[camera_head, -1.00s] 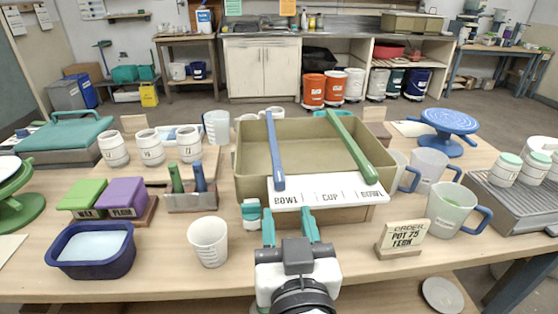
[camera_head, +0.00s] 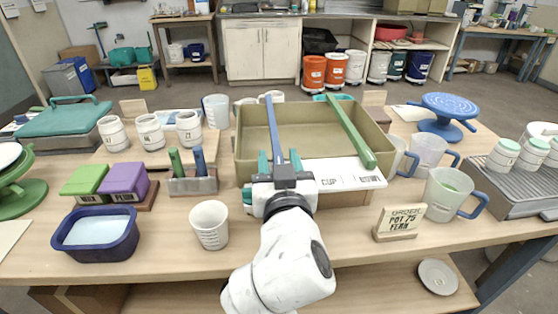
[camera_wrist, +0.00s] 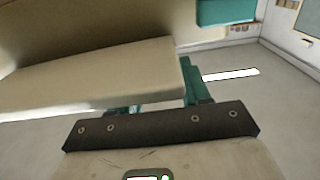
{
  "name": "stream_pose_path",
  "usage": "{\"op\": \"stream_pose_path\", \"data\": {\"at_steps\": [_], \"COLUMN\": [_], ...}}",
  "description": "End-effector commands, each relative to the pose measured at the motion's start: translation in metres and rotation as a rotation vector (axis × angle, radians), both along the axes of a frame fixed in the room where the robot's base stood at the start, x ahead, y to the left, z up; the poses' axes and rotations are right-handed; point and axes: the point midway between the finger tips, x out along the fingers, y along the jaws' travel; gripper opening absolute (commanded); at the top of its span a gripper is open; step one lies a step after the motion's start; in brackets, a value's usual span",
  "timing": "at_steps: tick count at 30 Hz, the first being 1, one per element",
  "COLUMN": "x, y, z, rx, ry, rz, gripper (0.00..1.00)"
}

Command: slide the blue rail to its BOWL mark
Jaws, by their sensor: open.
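The blue rail (camera_head: 273,128) lies front to back across the olive tray (camera_head: 245,185), left of its middle. My gripper (camera_head: 279,160) is at the tray's front edge, its open teal fingers appearing on either side of the rail's near end. I cannot tell whether they touch it. The white mark strip (camera_head: 345,175) shows CUP and, right of it, a mark hard to read; its left part, with the blue rail's near end, is hidden behind my gripper. The wrist view shows a teal finger (camera_wrist: 196,82) beside a pale slab, with no rail clearly visible.
A green rail (camera_head: 350,130) crosses the tray on the right. A tool holder (camera_head: 193,186) and a white cup (camera_head: 209,225) stand left of my gripper. An order card (camera_head: 400,219) and a glaze jug (camera_head: 447,192) stand right.

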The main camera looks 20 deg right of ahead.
Motion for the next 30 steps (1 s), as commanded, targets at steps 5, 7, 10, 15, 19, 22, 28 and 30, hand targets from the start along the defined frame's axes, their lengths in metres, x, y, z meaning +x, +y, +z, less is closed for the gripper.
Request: {"op": "stream_pose_path", "data": {"at_steps": [5, 7, 10, 15, 19, 22, 28, 30], "x": [-0.0001, -0.0002, -0.0002, -0.0003, -0.0003, -0.0004, -0.0004, -0.0006], "y": [-0.0002, -0.0001, -0.0001, -0.0001, -0.0001, -0.0001, 0.0, -0.0007], "z": [-0.0002, -0.0002, -0.0002, -0.0003, -0.0003, -0.0003, -0.0004, -0.0003], "rx": [0.0, 0.0, 0.0, 0.0, 0.0, 0.0, 0.0, 0.0], "ry": [0.0, 0.0, 0.0, 0.001, 0.001, 0.001, 0.001, 0.001], "rz": [0.0, 0.0, 0.0, 0.0, 0.0, 0.0, 0.0, -0.001], "gripper": [0.45, 0.38, 0.29, 0.12, 0.0, 0.0, 0.0, 0.0]}}
